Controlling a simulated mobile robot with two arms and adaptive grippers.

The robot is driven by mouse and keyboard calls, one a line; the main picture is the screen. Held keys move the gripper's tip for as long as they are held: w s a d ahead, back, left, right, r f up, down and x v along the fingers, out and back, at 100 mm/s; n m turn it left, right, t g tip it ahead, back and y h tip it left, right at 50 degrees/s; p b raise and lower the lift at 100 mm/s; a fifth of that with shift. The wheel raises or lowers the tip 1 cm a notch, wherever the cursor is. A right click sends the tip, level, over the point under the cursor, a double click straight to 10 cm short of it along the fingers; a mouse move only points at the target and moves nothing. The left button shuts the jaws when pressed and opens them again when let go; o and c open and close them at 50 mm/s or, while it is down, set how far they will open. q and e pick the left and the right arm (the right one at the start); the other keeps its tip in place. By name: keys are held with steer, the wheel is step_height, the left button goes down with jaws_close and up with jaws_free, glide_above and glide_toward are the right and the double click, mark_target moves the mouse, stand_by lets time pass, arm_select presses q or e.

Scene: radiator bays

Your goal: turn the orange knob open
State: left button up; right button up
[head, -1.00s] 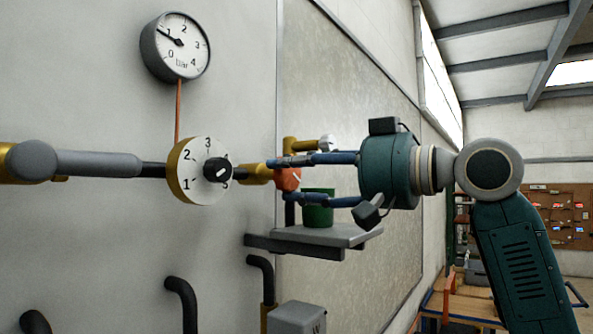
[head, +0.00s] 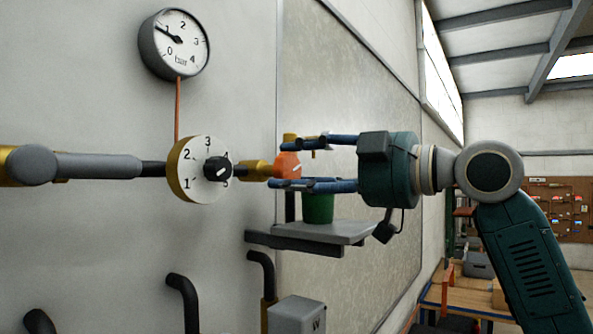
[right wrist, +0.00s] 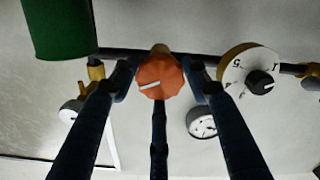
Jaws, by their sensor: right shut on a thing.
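The orange knob (head: 287,165) sits on a brass pipe fitting to the right of the numbered dial, with a white mark on its face. In the right wrist view the knob (right wrist: 160,77) is between the fingertips, its mark nearly level. My right gripper (head: 283,163) comes from the right, its dark blue fingers above and below the knob, shut on it. In the right wrist view the fingers of the gripper (right wrist: 161,80) flank the knob on both sides. My left gripper is not in view.
A white numbered dial (head: 200,168) with a black knob is left of the orange knob. A pressure gauge (head: 175,44) hangs above, its needle near 1. A green cup (head: 318,208) stands on a grey shelf (head: 335,231) close under my fingers. A grey box (head: 297,315) is below.

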steer(key=n, duration=0.6)
steer(key=shift+w+f, duration=0.1)
steer(key=shift+f, duration=0.25)
steer(key=n, duration=0.4)
steer(key=shift+r+n, duration=0.1)
steer(key=shift+n, duration=1.4)
steer(key=shift+r, duration=0.15)
steer(key=o, duration=1.1)
steer(key=shift+o, duration=0.2)
steer(key=shift+d, duration=0.15)
